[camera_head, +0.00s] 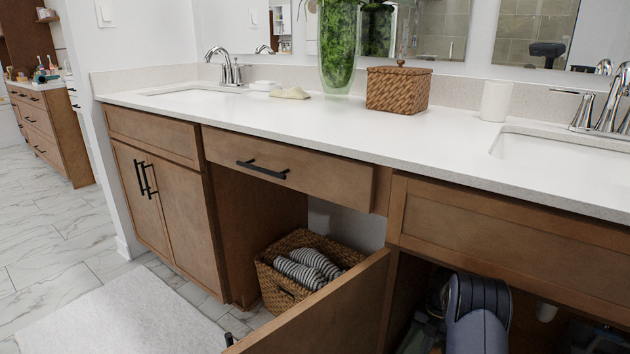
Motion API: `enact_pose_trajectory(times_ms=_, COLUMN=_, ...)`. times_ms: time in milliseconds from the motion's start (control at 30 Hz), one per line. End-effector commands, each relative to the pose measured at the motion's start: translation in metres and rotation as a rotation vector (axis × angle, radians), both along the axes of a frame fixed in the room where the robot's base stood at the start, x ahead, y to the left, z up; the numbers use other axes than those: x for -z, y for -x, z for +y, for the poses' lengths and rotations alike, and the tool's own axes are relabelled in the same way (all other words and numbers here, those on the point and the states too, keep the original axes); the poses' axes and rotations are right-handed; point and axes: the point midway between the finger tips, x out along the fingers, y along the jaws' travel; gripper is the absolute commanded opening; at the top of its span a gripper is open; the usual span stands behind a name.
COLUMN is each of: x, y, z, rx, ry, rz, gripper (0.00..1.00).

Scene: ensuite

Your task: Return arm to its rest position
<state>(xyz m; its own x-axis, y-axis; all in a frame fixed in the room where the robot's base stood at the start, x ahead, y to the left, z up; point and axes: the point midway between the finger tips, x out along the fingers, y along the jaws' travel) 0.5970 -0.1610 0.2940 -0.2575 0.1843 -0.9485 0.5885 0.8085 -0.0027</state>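My arm, dark with a grey-blue link, shows at the bottom right, in front of and partly within the open cabinet under the right sink. I cannot make out its fingertips; they are hidden in the shadow or behind the arm. The open wooden cabinet door (315,312) stands swung out to the left of my arm. Its black handle (229,339) shows at the bottom edge. I cannot tell whether my gripper holds anything.
The white countertop (440,142) runs above my arm. Its cabinet front (500,222) is close overhead. A wicker basket (272,283) with striped towels (308,267) stands left of the open door. A white rug (120,318) lies on the tiled floor at left.

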Motion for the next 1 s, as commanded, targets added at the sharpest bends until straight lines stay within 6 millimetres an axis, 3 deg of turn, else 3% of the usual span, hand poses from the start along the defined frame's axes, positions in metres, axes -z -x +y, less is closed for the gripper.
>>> enact_pose_trajectory(times_ms=600, x=-0.003, y=0.059, z=0.042, rx=0.000, ry=-0.001, rz=0.002, gripper=0.00)
enact_pose_trajectory(times_ms=800, x=0.013, y=0.064, z=0.046, rx=0.001, ry=0.002, rz=-0.004, gripper=0.00)
enact_pose_trajectory(times_ms=1000, x=0.017, y=0.065, z=0.047, rx=0.002, ry=0.003, rz=-0.007, gripper=0.00)
